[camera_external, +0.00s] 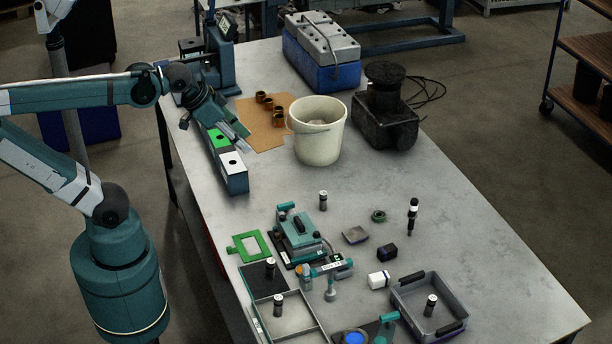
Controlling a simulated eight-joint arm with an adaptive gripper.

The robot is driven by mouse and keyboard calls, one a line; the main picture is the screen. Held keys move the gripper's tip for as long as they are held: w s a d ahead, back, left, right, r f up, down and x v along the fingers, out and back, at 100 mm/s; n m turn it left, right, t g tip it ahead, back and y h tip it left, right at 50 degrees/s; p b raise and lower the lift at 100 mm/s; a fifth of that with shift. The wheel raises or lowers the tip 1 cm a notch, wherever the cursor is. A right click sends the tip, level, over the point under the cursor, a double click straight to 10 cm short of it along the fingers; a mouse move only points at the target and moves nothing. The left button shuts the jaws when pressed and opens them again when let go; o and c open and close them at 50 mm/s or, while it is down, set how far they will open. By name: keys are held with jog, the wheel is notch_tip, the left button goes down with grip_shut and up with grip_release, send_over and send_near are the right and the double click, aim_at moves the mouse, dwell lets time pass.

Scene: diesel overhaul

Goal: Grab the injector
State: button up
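A slim black part with a white band (412,217) stands upright on the right half of the table; it looks most like the injector. Several shorter dark cylinders with pale bands also stand about: one behind the teal fixture (323,200), one in the grey bin (431,305), and two at the partitioned tray (270,267) (278,305). My gripper (240,146) is at the far left of the table, above the long teal box with green and white top squares (236,172). It is far from the slim part. Its fingers are too small to judge their opening.
A white bucket (318,147), a black machine (386,125) and a blue case (322,62) stand at the back. The teal fixture (300,233), green frame (249,245), grey bin (400,305) and partitioned tray (313,325) crowd the front. The table's right side (480,240) is clear.

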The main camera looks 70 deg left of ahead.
jog(key=w+d+r+m+g, duration=0.1)
jog(key=w+r+m, duration=0.15)
jog(key=w, duration=0.35)
jog(key=w+d+r+m+g, duration=0.1)
jog(key=w+r, duration=0.3)
jog(key=w, duration=0.2)
jog(key=m+g, duration=0.5)
jog(key=m, duration=0.8)
send_over(413, 210)
jog(key=w+a, duration=0.1)
notch_tip(413, 210, down, 9)
jog(key=shift+n, duration=0.25)
notch_tip(413, 210, down, 26)
jog(key=shift+a+r, duration=0.15)
notch_tip(413, 210, down, 2)
jog(key=shift+f+p, duration=0.1)
jog(key=shift+p, duration=0.2)
jog(key=shift+f, duration=0.2)
